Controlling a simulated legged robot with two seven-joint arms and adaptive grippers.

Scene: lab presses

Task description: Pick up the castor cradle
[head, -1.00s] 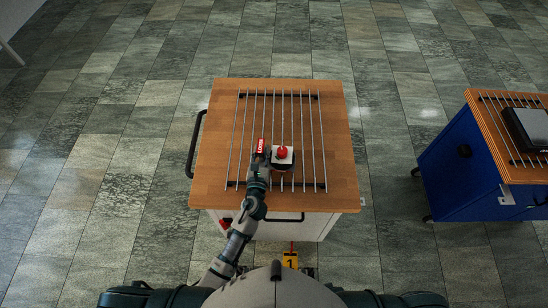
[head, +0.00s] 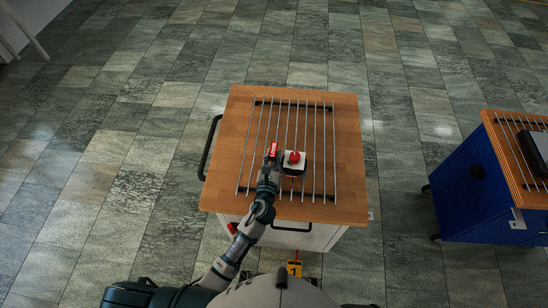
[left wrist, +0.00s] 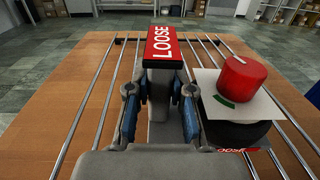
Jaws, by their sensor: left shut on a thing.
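A grey piece with a red LOOSE sign (left wrist: 163,47) on top stands between my left gripper's fingers; I take it to be the castor cradle. The sign also shows in the head view (head: 272,149). My left gripper (left wrist: 160,100) is shut on the grey piece, and its fingers hide part of the sides. In the head view, the left gripper (head: 269,173) reaches in over the rack from the front. Whether the piece touches the rack is hidden. My right gripper is not in view.
A red knob (left wrist: 241,78) on a white plate with a dark round base stands close to the right of my gripper. Metal rods (head: 316,150) run across the wooden cart top (head: 349,165). A blue cabinet (head: 470,190) stands apart at the right.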

